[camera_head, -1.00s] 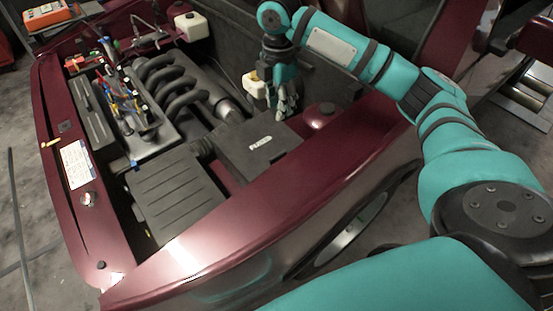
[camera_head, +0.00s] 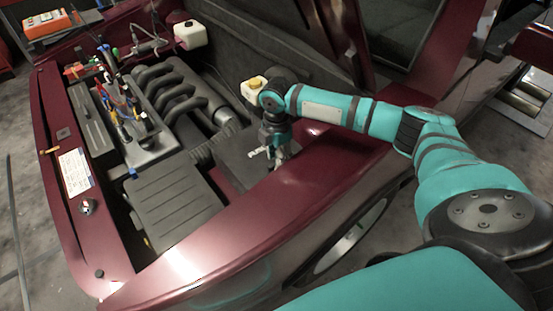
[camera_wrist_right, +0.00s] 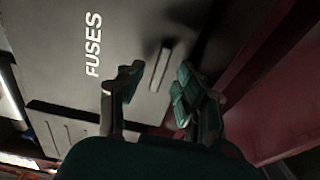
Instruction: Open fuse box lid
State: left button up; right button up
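The fuse box lid (camera_head: 236,158) is a flat dark grey panel in the engine bay, beside the maroon fender. It also shows in the right wrist view (camera_wrist_right: 115,75), with white "FUSES" lettering and a small raised bar handle (camera_wrist_right: 160,68). The lid appears shut. My right gripper (camera_head: 270,157) is over the lid's right part in the head view and hides part of it. In the right wrist view its fingers (camera_wrist_right: 158,84) are open, with the handle showing between and just past the tips. No contact is visible. My left gripper is not in view.
The maroon fender (camera_head: 255,228) runs along the near side of the bay. A ribbed black box (camera_head: 172,205) lies left of the lid, with the engine (camera_head: 145,125) behind it. A white reservoir with a yellow cap (camera_head: 254,88) stands close behind my right wrist.

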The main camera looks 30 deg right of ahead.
jog(key=shift+f, duration=0.9)
jog(key=shift+c, duration=0.3)
grip_shut()
